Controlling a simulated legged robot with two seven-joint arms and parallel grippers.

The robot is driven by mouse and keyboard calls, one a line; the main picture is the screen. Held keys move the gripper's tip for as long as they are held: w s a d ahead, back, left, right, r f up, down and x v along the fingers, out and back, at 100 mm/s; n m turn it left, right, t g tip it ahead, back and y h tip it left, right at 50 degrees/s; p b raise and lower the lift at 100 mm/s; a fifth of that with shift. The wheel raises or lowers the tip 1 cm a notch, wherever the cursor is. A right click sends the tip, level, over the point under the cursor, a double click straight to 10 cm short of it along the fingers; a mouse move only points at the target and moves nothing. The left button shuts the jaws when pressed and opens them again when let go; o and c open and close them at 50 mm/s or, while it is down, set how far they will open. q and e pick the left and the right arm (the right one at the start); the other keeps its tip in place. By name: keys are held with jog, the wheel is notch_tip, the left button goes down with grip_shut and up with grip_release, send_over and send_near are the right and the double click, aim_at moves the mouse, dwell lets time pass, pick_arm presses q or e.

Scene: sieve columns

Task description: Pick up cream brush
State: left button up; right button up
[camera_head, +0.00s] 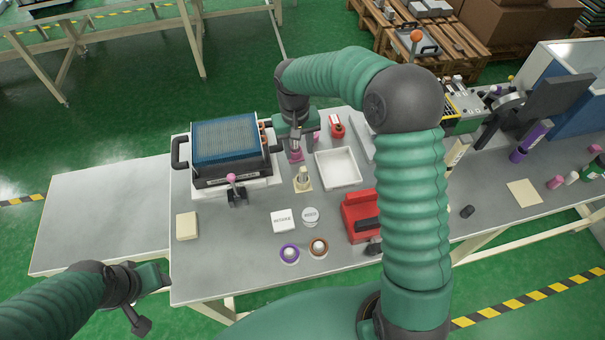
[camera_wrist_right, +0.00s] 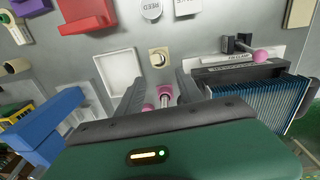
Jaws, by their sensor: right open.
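A small cream upright piece on a square cream base (camera_head: 303,181), which looks like the cream brush, stands on the grey table. It also shows beyond my fingertips in the right wrist view (camera_wrist_right: 158,57). My right gripper (camera_head: 295,148) points down behind it, by a pink piece (camera_head: 296,156). In the right wrist view my right gripper (camera_wrist_right: 160,78) is open, with a pink-ended piece (camera_wrist_right: 165,92) between its fingers and the cream piece just ahead. Whether the fingers touch anything is unclear. My left gripper (camera_head: 150,277) is at the table's front left edge; its jaws are not clear.
A white tray (camera_head: 338,168) lies right of the cream piece. A blue-topped black unit (camera_head: 225,152) stands left, with a pink-knobbed clamp (camera_head: 235,190) before it. A red device (camera_head: 358,216), white labelled pieces (camera_head: 284,221) and two ringed pots (camera_head: 289,253) stand nearer the front.

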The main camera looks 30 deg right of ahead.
aim_at(302, 171)
jog(key=f, duration=0.2)
jog(key=d+f, duration=0.1)
jog(key=f, duration=0.4)
jog(key=shift+w+d+f, duration=0.1)
jog(key=shift+w+d, duration=0.05)
jog(key=shift+w, duration=0.2)
jog(key=f, duration=0.2)
jog(key=s+f+p, duration=0.1)
jog(key=shift+f, duration=0.35)
jog(key=shift+w+a+f, duration=0.15)
jog(key=shift+a+f, duration=0.05)
jog(key=shift+f, duration=0.35)
jog(key=shift+d, duration=0.15)
grip_shut()
